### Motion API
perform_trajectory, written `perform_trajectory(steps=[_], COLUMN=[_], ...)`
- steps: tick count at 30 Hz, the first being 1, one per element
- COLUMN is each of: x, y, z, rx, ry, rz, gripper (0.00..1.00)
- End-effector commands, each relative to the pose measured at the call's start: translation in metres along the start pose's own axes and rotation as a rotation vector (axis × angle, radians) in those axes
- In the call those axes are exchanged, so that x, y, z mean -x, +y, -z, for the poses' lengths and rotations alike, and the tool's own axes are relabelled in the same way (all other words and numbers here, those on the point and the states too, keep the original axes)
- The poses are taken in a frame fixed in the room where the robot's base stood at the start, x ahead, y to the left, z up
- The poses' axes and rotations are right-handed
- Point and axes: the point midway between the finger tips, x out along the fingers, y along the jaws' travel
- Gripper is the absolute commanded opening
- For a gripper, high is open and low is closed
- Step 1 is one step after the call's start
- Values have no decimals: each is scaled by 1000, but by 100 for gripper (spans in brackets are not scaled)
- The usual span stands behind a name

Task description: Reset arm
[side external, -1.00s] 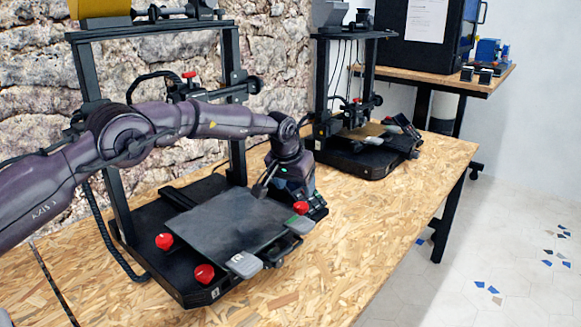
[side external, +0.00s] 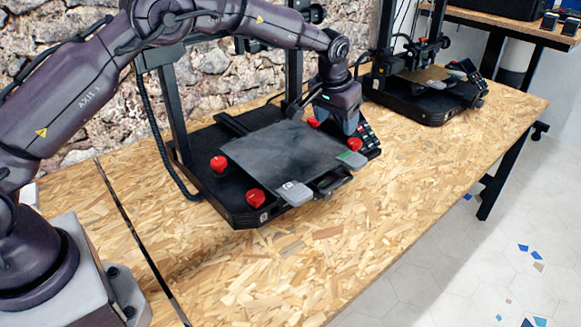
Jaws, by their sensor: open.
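My gripper (side external: 298,104) is a dark end on my purple-grey arm, pointing down above the far right part of the near printer's dark plate (side external: 285,155). The plate lies on the near printer's black base (side external: 237,205). Red knobs show at the plate's left corner (side external: 218,163), front (side external: 256,198) and right (side external: 355,144), with another partly hidden behind the plate near my gripper.
The near printer's upright frame (side external: 294,75) stands close behind my gripper. A second printer (side external: 425,95) stands farther right. A stone wall is behind. The chipboard table (side external: 390,215) is clear in front and at right, with a dark seam at left.

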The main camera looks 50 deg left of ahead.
Motion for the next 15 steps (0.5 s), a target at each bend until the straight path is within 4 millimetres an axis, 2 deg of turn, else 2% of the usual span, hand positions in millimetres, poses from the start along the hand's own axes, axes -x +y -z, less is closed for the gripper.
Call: perform_trajectory(steps=[8, 15], x=[82, 158], y=[-26, -48], z=[-74, -156], rx=[-63, -110], ry=[-79, -74], rz=[-33, -71], gripper=[65, 65])
